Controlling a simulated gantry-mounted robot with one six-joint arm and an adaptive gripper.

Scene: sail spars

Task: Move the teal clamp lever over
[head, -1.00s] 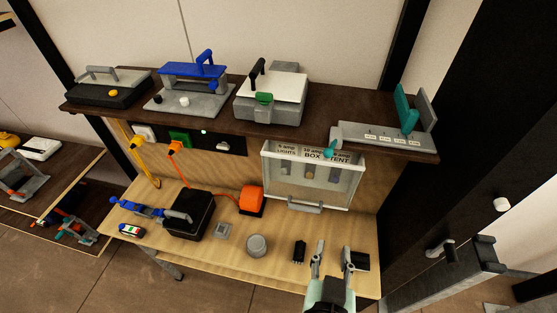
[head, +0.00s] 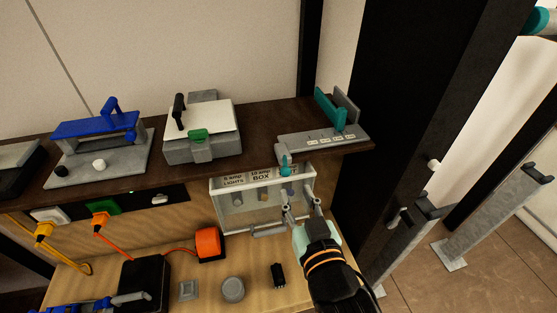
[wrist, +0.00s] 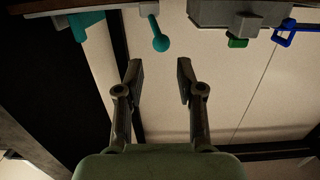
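A grey fixture (head: 300,140) with a row of small labels stands at the right end of the dark shelf. It carries an upright teal slab (head: 327,106) beside a grey plate, and a teal ball-ended lever (head: 285,168) at its front left, over the shelf edge. I cannot tell from looks which teal part is the clamp lever. In the wrist view the teal lever (wrist: 160,42) sits beyond my fingertips and the teal slab (wrist: 83,24) is at upper left. My gripper (head: 302,206) is open and empty, below the lever and apart from it; its fingers also show in the wrist view (wrist: 158,70).
A clear-fronted fuse box (head: 240,205) hangs under the shelf, close behind my gripper. A press with a green tab (head: 198,135) and a blue-handled device (head: 95,125) stand left on the shelf. A black post (head: 400,120) rises at the right.

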